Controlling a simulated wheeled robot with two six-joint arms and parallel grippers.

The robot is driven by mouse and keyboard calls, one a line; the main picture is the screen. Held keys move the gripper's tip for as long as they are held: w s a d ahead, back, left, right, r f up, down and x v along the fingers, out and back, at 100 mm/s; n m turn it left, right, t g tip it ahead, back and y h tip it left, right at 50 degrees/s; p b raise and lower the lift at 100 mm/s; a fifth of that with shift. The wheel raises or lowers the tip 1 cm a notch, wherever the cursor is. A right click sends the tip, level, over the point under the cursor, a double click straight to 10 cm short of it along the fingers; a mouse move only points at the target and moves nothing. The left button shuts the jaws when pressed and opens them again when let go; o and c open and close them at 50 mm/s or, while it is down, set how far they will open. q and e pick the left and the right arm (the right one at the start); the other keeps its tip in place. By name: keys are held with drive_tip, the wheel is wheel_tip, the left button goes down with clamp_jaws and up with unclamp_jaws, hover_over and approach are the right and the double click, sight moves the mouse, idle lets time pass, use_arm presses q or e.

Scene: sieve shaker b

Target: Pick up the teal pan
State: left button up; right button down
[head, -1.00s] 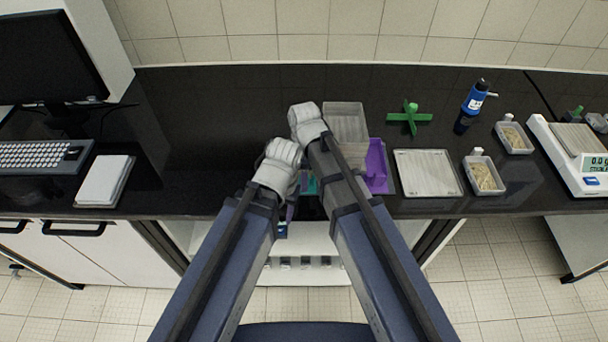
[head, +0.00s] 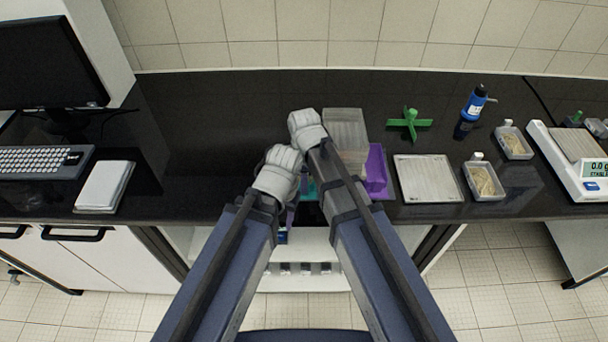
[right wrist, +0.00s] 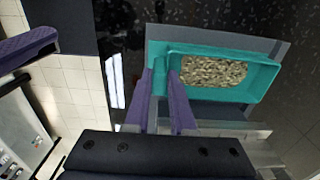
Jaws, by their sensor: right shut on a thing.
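The teal pan (right wrist: 262,82) shows in the right wrist view, with pale grainy material lying in it. My right gripper (right wrist: 160,80) is shut on the pan's near wall, with one purple finger on each side of it. In the head view only a small teal piece of the pan (head: 312,189) shows between my wrists; the rest is hidden. My left gripper (head: 291,214) is mostly hidden under its wrist in the head view, and its jaw opening cannot be made out.
A clear box (head: 346,124) and a purple tray (head: 377,170) stand close to the right of my wrists. Further right are a flat square plate (head: 427,178), a green cross-shaped thing (head: 409,124), a blue bottle (head: 474,103), small trays and a scale (head: 570,150). The counter behind my left wrist is clear.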

drive_tip(key=shift+r, duration=0.1)
wheel_tip(320, 180, up, 10)
drive_tip(key=p, duration=1)
